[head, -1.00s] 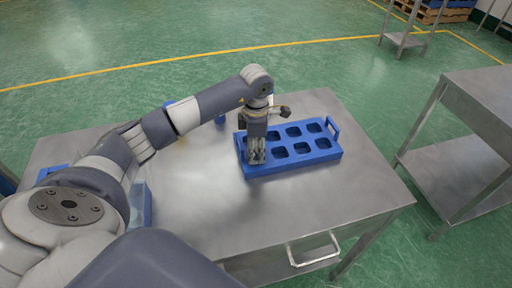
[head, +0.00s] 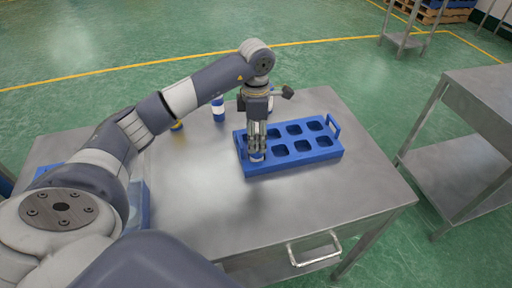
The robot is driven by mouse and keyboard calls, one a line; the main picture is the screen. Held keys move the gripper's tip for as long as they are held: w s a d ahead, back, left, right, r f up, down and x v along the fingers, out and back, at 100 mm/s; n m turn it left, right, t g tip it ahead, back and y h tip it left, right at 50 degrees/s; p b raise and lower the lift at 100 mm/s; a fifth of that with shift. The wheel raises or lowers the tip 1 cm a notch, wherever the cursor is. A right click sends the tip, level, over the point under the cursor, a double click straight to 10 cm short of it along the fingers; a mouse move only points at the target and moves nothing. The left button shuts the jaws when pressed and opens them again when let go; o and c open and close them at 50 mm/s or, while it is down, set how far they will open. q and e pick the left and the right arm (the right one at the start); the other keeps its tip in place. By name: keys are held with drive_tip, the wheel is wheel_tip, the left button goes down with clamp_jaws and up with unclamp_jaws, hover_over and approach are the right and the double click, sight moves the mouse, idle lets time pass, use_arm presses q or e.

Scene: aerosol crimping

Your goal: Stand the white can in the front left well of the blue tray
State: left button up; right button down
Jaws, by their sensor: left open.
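The blue tray (head: 310,157) lies on the steel table with two rows of dark wells and a handle at its right end. My left gripper (head: 257,148) points down over the front left well, its fingers open. A small whitish and blue shape, seemingly the white can (head: 257,156), shows low between and below the fingertips in that well. The fingers hide most of it, so I cannot tell whether they touch it. My right gripper is not in view.
A blue and white can (head: 218,109) stands on the table (head: 205,185) left of the tray. A blue and yellow item (head: 177,126) is partly hidden by my arm. A blue bin (head: 140,205) is at the left. The table's front is clear.

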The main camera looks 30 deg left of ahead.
use_arm(q)
wheel_tip(320, 180, up, 6)
drive_tip(key=shift+f+b, duration=0.1)
drive_tip(key=shift+b, duration=0.4)
drive_tip(key=shift+r, duration=0.7)
